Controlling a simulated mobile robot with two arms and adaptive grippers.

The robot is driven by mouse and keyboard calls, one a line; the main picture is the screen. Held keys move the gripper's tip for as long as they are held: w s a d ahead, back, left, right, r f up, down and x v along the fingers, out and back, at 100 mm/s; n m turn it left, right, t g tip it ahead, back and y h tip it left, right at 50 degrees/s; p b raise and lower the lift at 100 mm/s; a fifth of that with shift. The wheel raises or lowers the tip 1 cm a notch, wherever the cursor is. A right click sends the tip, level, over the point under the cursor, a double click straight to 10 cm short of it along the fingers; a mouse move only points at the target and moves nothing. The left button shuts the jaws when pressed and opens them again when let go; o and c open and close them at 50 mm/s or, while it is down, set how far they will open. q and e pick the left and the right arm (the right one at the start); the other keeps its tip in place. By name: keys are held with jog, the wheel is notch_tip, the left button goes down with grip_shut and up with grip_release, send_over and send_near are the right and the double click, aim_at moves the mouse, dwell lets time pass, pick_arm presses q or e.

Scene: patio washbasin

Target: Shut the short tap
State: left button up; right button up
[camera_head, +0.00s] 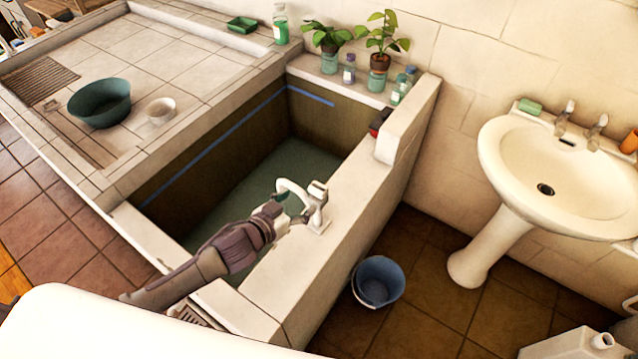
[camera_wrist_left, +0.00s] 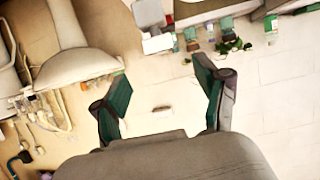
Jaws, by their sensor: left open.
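A white tap (camera_head: 317,206) with a curved spout stands on the right-hand ledge of the sunken tub. Two small taps, a left one (camera_head: 565,115) and a right one (camera_head: 597,131), stand at the back of the white washbasin (camera_head: 500,150). I cannot tell from looks alone which tap is the short one. My left gripper (camera_head: 291,207) appears just left of the tub tap in the head view and overlaps its spout; contact cannot be told. In the left wrist view, my left gripper (camera_wrist_left: 162,88) is open, with nothing seen between its green-padded fingers.
A blue bucket (camera_head: 378,281) stands on the floor beside the tub. Two potted plants and several bottles line the back ledge (camera_head: 345,92). A green bowl (camera_head: 100,102) and a small white bowl (camera_head: 160,110) sit on the tiled counter. Floor between tub and washbasin is partly clear.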

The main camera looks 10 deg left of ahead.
aim_at(318, 188)
pick_arm(q)
jog(key=x, duration=0.9)
jog(key=shift+w+p, duration=0.1)
jog(key=shift+p, duration=0.3)
jog(key=shift+w+d+f, duration=0.15)
jog(key=shift+w+d, duration=0.1)
jog(key=shift+w, duration=0.05)
jog(key=c, duration=1.2)
jog(key=shift+o, duration=0.2)
pick_arm(e)
jog(key=shift+w+a+r, duration=0.15)
jog(key=shift+w+r, duration=0.3)
jog(key=shift+r, duration=0.15)
